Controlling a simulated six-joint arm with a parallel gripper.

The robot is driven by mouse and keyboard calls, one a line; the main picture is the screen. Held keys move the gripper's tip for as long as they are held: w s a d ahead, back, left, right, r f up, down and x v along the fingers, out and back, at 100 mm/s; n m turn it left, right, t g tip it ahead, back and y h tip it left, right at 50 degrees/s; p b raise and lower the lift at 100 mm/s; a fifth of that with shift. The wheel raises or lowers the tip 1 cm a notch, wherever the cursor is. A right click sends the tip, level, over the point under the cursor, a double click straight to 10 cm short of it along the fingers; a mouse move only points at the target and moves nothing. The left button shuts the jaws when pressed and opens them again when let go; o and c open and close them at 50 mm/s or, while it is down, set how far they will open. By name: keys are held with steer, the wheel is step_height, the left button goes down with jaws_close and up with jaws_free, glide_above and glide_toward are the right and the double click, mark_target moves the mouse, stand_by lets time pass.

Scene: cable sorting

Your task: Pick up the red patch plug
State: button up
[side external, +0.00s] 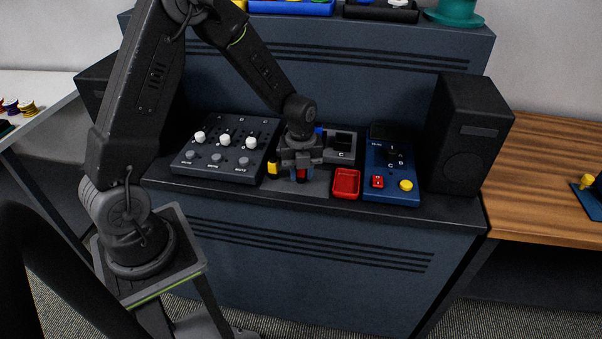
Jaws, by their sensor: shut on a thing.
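The red patch plug (301,174) is between the fingers of my gripper (301,177), which points down over the console top. My gripper is shut on the plug, and the fingers hide part of it. At this size I cannot tell whether the plug touches the surface below. A yellow plug (273,168) is just left of my gripper. Something blue (319,131) shows partly behind my gripper.
A slider panel (207,163) with white knobs is left of my gripper. A small red tray (346,183), a grey block marked C (341,155) and a blue panel (391,189) are to the right. Black speakers (469,133) stand at both ends.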

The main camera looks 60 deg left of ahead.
steer(key=shift+c, duration=1.1)
steer(key=shift+r, duration=0.1)
steer(key=shift+r, duration=0.6)
step_height(320, 180, up, 3)
steer(key=shift+w+r, duration=0.1)
steer(key=s+a+r, duration=0.7)
steer(key=a+r, duration=0.2)
steer(key=r, duration=0.2)
steer(key=shift+a+r, duration=0.15)
steer(key=shift+r, duration=0.05)
steer(key=shift+s, duration=0.1)
